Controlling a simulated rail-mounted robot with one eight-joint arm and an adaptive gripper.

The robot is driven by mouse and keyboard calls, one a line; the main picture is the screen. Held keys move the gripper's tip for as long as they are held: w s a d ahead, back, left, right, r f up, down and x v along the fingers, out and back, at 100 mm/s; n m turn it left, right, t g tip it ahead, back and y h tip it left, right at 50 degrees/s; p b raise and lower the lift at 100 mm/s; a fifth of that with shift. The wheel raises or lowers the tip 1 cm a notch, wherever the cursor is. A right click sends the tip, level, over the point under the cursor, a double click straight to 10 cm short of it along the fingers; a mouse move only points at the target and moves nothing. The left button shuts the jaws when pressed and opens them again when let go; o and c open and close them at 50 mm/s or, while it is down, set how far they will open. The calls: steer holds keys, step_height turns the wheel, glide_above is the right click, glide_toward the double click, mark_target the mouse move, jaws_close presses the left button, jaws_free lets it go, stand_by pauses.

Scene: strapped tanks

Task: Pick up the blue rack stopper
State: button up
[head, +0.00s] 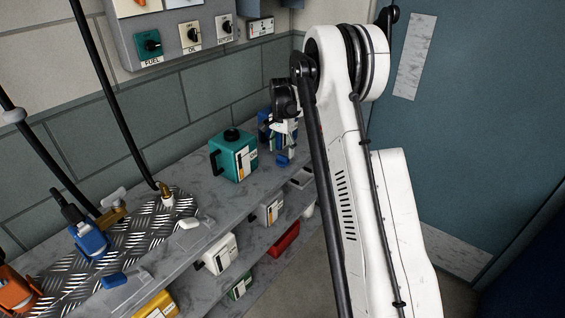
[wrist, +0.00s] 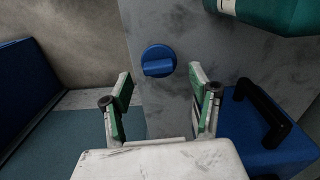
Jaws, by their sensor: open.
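The blue rack stopper (wrist: 158,61), a round blue piece with a raised grip bar, sits on the grey shelf top in the wrist view. It also shows as a small blue piece (head: 283,161) near the shelf edge in the head view, just below my gripper (head: 286,141). In the wrist view my gripper (wrist: 160,76) is open, with green-padded fingers spread left and right of the stopper's line. The stopper appears slightly beyond the fingertips, and nothing is held. My wrist partly hides the area behind the gripper in the head view.
A teal tank (head: 233,157) stands left of my gripper. A blue tank (wrist: 265,130) with a black handle is close to the right finger. Lower shelves hold several containers, including a white one (head: 217,254). Another small blue piece (head: 115,280) lies at the left.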

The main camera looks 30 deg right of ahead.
mark_target(283, 156)
step_height(283, 156, down, 4)
steer(key=shift+r, duration=0.1)
steer(key=shift+s, duration=0.1)
steer(key=c, duration=1.1)
steer(key=shift+c, duration=0.2)
steer(key=shift+d+r, duration=0.1)
steer(key=shift+r, duration=0.05)
